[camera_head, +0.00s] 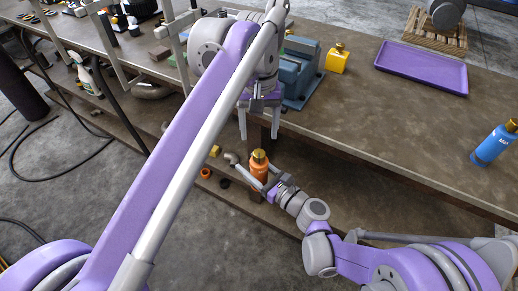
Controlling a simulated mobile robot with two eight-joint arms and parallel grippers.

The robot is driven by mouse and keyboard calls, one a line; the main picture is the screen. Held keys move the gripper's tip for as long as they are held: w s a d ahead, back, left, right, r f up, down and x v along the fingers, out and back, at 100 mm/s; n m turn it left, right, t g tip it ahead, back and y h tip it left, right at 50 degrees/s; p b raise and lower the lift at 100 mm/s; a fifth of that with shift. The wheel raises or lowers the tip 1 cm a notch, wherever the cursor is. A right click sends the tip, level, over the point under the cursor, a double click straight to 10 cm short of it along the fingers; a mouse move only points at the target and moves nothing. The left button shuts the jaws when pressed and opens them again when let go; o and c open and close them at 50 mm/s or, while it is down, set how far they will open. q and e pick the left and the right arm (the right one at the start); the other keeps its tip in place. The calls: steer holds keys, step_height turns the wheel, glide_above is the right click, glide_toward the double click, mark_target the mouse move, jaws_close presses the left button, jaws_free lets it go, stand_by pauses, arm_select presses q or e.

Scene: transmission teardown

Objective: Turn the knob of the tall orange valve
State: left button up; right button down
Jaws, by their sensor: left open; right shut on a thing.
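The tall orange valve (260,170) has an orange body and a gold knob (259,156) on top. It is upright, low beside the front of the workbench. My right gripper (262,179) is shut on its body from the lower right. Whether the valve's bottom rests on the lower shelf is unclear. My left gripper (258,133) is open and empty, its fingers pointing down above the valve, apart from the knob.
The workbench (350,120) carries a blue-grey vise (298,75), a yellow gold-topped part (337,60), a purple tray (422,67) and a blue bottle (493,146). Small fittings (206,173) lie on the lower shelf. A spray bottle (86,75) is at left.

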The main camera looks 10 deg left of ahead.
mark_target(259, 153)
arm_select(q)
step_height(259, 153, down, 8)
steer(key=shift+r, duration=0.2)
jaws_close()
stand_by(0.4)
